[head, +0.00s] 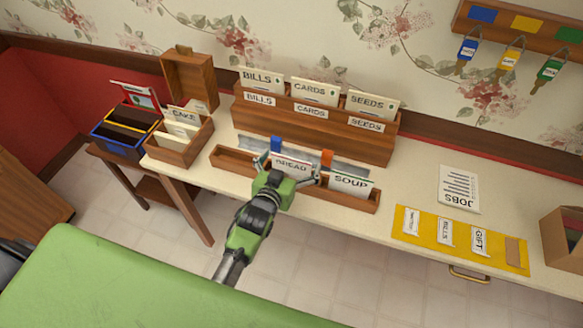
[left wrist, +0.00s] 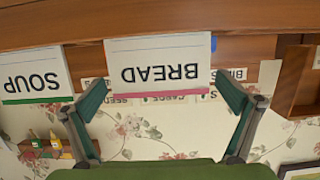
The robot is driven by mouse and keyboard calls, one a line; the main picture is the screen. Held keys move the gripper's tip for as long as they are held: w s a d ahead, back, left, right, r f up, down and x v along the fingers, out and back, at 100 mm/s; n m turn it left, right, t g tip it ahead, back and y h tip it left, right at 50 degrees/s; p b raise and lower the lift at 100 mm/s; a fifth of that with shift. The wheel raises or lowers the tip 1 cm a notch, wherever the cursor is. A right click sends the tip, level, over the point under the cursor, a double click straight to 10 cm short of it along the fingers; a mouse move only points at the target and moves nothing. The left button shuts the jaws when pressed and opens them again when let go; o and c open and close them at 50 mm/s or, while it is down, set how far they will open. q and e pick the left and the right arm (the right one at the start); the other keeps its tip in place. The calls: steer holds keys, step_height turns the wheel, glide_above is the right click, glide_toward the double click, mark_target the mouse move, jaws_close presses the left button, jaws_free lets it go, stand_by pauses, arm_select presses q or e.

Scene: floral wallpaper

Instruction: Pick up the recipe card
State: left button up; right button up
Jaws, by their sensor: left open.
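Two recipe cards stand in a low wooden holder (head: 232,160) on the desk. The BREAD card (head: 293,163) is in the middle, and the SOUP card (head: 350,184) is to its right. My left gripper (head: 290,173) is open at the BREAD card, with one finger on each side of it. In the left wrist view the BREAD card (left wrist: 160,50) appears upside down between the spread fingers (left wrist: 165,110), with gaps to both. The SOUP card (left wrist: 32,72) is outside the fingers there. A CAKE card (head: 183,114) stands in an open wooden box (head: 178,150).
Behind the holder stands a wooden sorter (head: 315,128) with BILLS, CARDS and SEEDS cards. A JOBS sheet (head: 459,188) and a yellow strip (head: 460,240) lie at right. Tagged keys (head: 467,50) hang on the wall. A green surface (head: 130,285) is in front.

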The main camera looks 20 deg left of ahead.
steer(key=shift+a, duration=0.15)
arm_select(q)
steer(key=shift+s, duration=0.1)
steer(key=c, duration=0.6)
steer(key=shift+c, duration=1.3)
arm_select(e)
steer(key=shift+a, duration=0.35)
